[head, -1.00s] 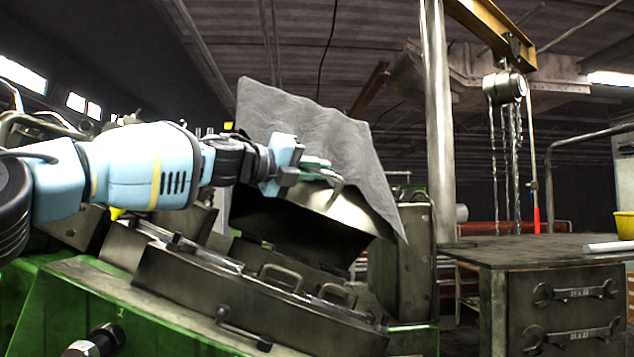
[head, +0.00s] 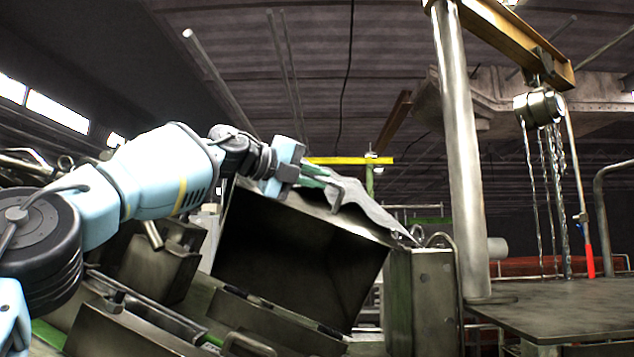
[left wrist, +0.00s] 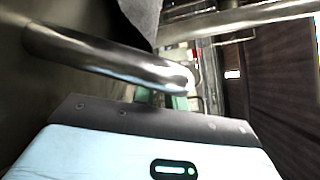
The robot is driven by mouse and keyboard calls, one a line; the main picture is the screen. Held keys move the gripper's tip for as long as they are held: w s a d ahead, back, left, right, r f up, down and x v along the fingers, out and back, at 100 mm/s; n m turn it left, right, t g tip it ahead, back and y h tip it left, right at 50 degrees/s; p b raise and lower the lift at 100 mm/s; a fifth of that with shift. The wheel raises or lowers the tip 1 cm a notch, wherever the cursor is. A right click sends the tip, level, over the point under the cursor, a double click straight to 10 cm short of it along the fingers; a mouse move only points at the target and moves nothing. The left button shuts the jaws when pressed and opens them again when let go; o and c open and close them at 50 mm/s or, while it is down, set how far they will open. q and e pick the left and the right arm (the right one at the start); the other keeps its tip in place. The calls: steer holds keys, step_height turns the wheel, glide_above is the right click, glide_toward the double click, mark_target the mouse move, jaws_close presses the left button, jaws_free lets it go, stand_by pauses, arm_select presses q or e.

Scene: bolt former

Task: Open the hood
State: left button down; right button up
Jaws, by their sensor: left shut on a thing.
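The hood (head: 300,250) of the bolt former is tilted up in the head view, its dark underside facing me. A grey sheet-like cover (head: 365,205) lies over its top edge. My left gripper (head: 322,182) is at the hood's upper edge, shut on the bent metal handle (head: 337,192). The handle shows as a thick shiny bar (left wrist: 110,58) crossing the left wrist view, just beyond the gripper body. The fingertips are mostly hidden there. My right gripper is in neither view.
A grey metal block (head: 425,290) stands right of the hood, with a tall steel post (head: 462,150) behind it. A dark workbench (head: 560,310) is at the right, with hanging chains (head: 548,165) above it. Machine parts fill the lower left.

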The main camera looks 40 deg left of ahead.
arm_select(q)
steer(key=shift+w, duration=0.2)
stand_by(0.3)
steer(key=c, duration=1.5)
jaws_free()
steer(key=shift+s, duration=0.1)
steer(key=shift+b+v, duration=0.4)
steer(key=shift+v, duration=3.5)
